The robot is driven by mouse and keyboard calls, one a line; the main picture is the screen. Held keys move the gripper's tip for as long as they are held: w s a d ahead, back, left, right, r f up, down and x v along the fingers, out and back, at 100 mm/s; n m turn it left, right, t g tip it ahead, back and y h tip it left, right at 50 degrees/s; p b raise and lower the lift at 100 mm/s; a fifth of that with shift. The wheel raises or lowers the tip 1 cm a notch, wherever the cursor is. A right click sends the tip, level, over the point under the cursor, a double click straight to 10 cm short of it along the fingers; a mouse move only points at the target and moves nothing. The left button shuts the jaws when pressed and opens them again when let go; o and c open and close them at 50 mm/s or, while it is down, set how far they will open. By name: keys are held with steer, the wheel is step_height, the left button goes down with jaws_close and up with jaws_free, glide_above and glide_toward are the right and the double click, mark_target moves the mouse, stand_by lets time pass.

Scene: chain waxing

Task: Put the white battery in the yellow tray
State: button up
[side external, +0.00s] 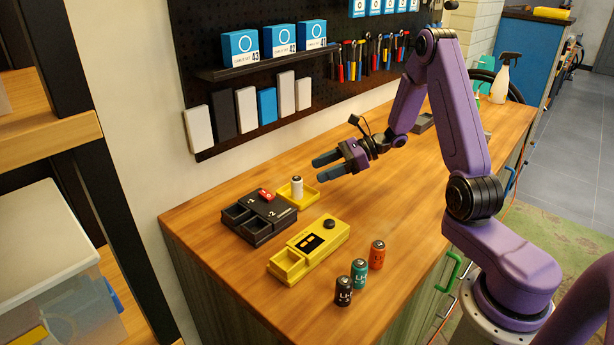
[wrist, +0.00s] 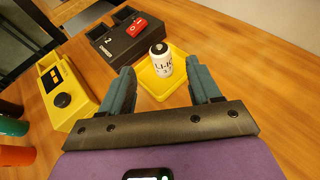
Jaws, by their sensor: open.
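The white battery (side external: 297,186) stands upright in the small yellow tray (side external: 311,203), beside the black case. In the wrist view the white battery (wrist: 161,60) stands inside the yellow tray (wrist: 178,53), ahead of my fingertips. My gripper (side external: 320,169) is open and empty above the table, to the upper right of the tray. Its two fingers in the wrist view (wrist: 166,82) are spread apart, with the battery beyond and between them and apart from both.
A yellow device (side external: 308,249) lies in front. Black (side external: 343,291), teal (side external: 359,274) and orange (side external: 377,254) batteries stand near the front edge. The table's right side is mostly clear.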

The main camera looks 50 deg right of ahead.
steer(key=s+a+r+n+g+h, duration=0.2)
steer(key=s+a+r+n+g, duration=0.2)
steer(key=s+a+n+g, duration=0.9)
steer(key=s+a+r+n+t+h, duration=0.1)
steer(key=s+n+t+h, duration=0.4)
steer(key=s+n, duration=1.4)
steer(key=r+n+h, duration=0.1)
steer(key=n+h, duration=0.2)
steer(key=n, duration=0.3)
steer(key=shift+s, duration=0.3)
steer(key=shift+a+r, duration=0.1)
